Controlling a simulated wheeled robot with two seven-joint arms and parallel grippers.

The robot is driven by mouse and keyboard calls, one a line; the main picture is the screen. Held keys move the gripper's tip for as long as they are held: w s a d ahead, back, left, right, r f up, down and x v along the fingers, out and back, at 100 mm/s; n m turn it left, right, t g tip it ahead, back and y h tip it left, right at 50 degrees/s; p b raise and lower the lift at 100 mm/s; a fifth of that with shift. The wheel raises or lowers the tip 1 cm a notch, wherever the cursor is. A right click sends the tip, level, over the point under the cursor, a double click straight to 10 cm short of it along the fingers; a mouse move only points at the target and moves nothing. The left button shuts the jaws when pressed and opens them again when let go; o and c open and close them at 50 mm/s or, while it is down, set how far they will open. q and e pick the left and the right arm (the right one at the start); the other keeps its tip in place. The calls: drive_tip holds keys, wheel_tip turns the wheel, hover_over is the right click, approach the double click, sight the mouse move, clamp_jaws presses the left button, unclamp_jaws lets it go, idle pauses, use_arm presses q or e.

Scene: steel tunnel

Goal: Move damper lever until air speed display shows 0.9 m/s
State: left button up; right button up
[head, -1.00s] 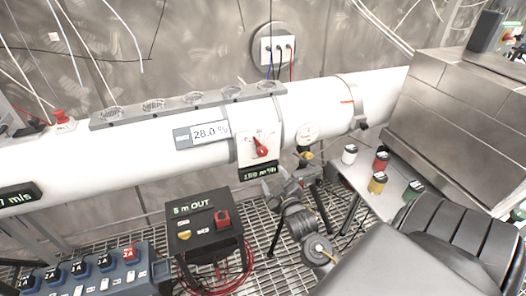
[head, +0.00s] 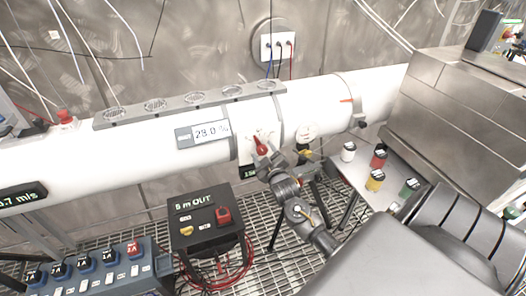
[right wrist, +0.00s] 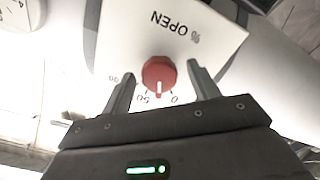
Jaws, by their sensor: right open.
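The damper lever (head: 260,145) is a red pointer knob on a white plate on the duct's front. In the right wrist view the red knob (right wrist: 158,75) sits on the plate marked "% OPEN" (right wrist: 200,35), with scale marks 0 and 50 readable. My right gripper (head: 267,166) is open, just below the lever in the head view. In the right wrist view its fingers (right wrist: 160,71) stand on either side of the knob, with gaps visible. The air speed display (head: 22,197) at the far left reads 0.7 m/s. My left gripper is not in view.
Several small jars, including a yellow one (head: 375,181), stand on a table at right. A round gauge (head: 306,133) is right of the lever.

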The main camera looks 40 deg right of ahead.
drive_tip(key=shift+w, duration=0.2)
drive_tip(key=c, duration=0.9)
drive_tip(key=shift+r+m, duration=0.1)
drive_tip(key=shift+m, duration=0.3)
drive_tip(key=shift+c, duration=0.3)
drive_tip(key=shift+m+p, duration=0.35)
drive_tip(key=shift+m, duration=0.05)
drive_tip(key=o, duration=1)
drive_tip(key=shift+c, duration=0.2)
